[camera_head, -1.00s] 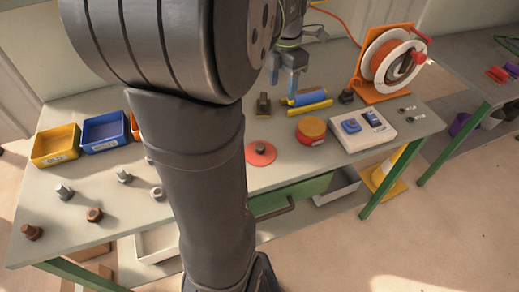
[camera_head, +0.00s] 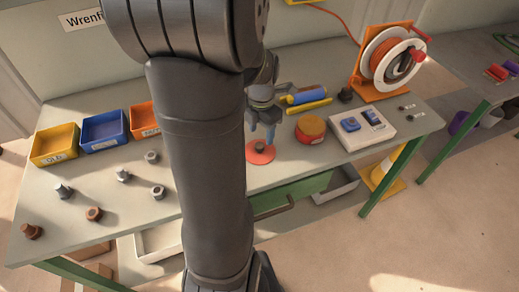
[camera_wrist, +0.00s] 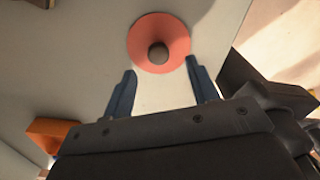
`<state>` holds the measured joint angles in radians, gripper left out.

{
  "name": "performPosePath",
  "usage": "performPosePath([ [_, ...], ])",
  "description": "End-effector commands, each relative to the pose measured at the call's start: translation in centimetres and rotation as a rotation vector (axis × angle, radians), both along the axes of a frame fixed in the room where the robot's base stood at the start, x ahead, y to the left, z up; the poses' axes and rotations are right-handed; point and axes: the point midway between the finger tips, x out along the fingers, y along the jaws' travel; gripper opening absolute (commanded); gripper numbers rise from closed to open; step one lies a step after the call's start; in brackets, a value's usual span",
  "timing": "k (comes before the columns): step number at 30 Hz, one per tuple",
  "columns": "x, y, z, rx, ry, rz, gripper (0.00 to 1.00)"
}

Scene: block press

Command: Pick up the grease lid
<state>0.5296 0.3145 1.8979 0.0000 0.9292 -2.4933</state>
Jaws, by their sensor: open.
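The grease lid appears to be the flat red disc (camera_head: 261,155) with a dark knob in its middle, lying on the bench near the front edge. In the wrist view the lid (camera_wrist: 142,40) and its knob (camera_wrist: 158,53) lie just beyond my fingertips, roughly centred between them. My gripper (camera_head: 262,136) is open and empty, pointing down just above the lid. Its two blue fingers (camera_wrist: 160,70) are well apart in the wrist view. I cannot tell the exact height over the knob. A round red and orange tin (camera_head: 311,129) stands to the lid's right.
A white box with blue parts (camera_head: 362,130) and a cable reel (camera_head: 390,58) are at the right. A blue and yellow tool (camera_head: 306,98) lies behind the lid. Yellow (camera_head: 55,153), blue (camera_head: 104,141) and orange (camera_head: 143,130) bins and several bolts are at the left.

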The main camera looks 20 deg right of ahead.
Motion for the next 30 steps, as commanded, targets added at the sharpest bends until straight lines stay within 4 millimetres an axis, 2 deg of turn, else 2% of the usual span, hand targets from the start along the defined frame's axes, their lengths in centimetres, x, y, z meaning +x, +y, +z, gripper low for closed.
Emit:
performPosePath([
  [12,0.1,0.4,-4.9,0.001,0.003,-0.001,0.54],
  [20,0.2,0.4,-5.2,-0.001,0.0,0.0,0.54],
  [23,0.2,0.4,-5.2,-0.001,0.0,0.0,0.38],
  [28,0.2,0.4,-5.2,0.0,0.0,0.0,0.06],
  [30,0.2,0.4,-5.2,0.0,0.0,0.0,0.05],
])
